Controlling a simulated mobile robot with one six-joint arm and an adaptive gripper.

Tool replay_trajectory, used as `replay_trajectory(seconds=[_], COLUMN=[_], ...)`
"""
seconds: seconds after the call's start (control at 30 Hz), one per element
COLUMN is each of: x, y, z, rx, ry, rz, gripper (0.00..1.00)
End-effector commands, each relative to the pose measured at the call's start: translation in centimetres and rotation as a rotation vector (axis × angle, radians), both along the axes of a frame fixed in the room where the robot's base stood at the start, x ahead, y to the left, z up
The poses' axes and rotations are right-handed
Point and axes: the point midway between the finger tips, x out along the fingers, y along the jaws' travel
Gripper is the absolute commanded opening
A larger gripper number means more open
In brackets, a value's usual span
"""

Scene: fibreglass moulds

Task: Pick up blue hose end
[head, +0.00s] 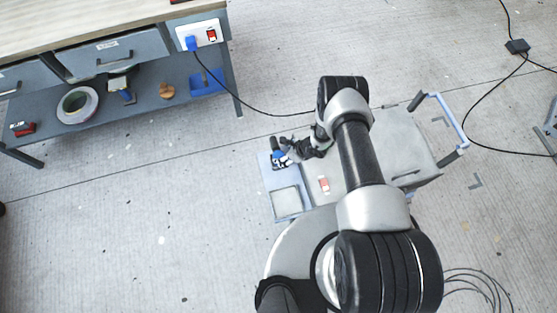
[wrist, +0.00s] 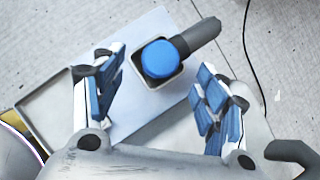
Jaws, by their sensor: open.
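The blue hose end (wrist: 160,59) is a round blue piece seen in the wrist view, inside a small square holder (wrist: 143,80). A dark grey cylindrical piece (wrist: 203,35) extends from it to the upper right. My gripper (wrist: 160,95) is open and empty, its blue-padded fingers spread to the left and right below the hose end in the picture. I cannot tell the height gap between them. In the head view my gripper (head: 283,159) is over the left end of my base, and the hose end cannot be clearly told apart from the blue finger pads there.
A square shallow tray (head: 287,203) sits on the pale blue plate (head: 267,178), beside the holder. A red and white item (head: 324,184) lies on my base. A workbench (head: 110,18) with drawers and a lower shelf stands at the upper left. Dark cables cross the floor.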

Motion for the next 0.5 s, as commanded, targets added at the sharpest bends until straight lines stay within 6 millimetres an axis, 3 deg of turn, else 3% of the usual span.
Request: replay_trajectory(seconds=[0.23,0.5], x=[0.5,1.4], y=[0.8,2.4], z=[-1.7,-5.2], rx=[0.0,0.0], ry=[0.0,-0.001], rz=[0.0,0.002], gripper=[0.67,0.67])
